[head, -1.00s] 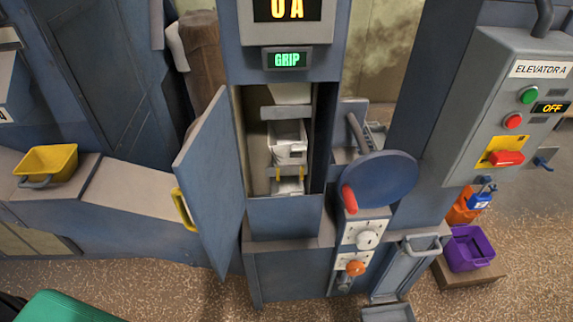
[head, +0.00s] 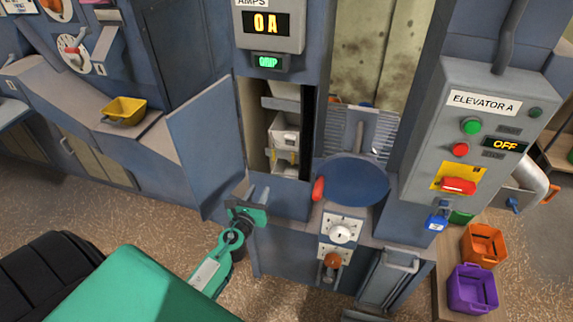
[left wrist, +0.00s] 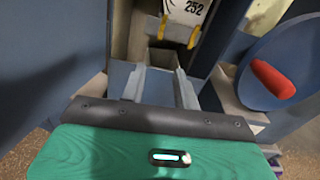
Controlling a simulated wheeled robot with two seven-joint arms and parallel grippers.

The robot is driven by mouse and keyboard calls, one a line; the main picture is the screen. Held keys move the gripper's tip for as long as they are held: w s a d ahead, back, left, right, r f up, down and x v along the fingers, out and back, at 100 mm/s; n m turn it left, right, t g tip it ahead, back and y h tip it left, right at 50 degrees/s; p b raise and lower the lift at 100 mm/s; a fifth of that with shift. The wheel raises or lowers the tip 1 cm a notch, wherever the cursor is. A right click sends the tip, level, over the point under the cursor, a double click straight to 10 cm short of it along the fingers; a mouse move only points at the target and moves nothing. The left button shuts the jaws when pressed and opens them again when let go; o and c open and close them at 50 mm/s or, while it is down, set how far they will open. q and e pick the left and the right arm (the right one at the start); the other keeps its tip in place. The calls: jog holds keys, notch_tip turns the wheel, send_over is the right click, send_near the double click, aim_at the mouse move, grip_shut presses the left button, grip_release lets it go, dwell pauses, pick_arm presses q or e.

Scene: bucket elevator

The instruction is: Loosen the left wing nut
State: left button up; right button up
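The open elevator housing holds a white-grey bucket (head: 284,133). Two small yellow pieces at its lower front look like the wing nuts. The left one (head: 271,154) and right one (head: 292,157) are small in the head view. In the left wrist view, the left yellow piece (left wrist: 163,27) and right one (left wrist: 193,38) flank the bucket marked 252 (left wrist: 188,8). My left gripper (head: 258,191) is open and empty, just below the opening and apart from both pieces. Its two fingers (left wrist: 159,76) point toward the opening. My right gripper is not in view.
The housing door (head: 203,145) stands open to the left. A blue disc with a red handle (head: 318,188) is right of the opening. A control panel (head: 478,130) reads OFF, with a blue padlock (head: 436,222) below. Orange (head: 484,244) and purple bins (head: 472,290) stand at right.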

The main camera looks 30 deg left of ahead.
pick_arm(q)
notch_tip(320, 180, up, 2)
send_near(273, 155)
jog(key=shift+m, duration=0.4)
jog(key=x, duration=0.7)
jog(key=shift+w+f, duration=0.15)
jog(key=shift+w+a, duration=0.15)
jog(key=shift+w, duration=0.3)
jog(key=shift+c, duration=0.4)
grip_shut()
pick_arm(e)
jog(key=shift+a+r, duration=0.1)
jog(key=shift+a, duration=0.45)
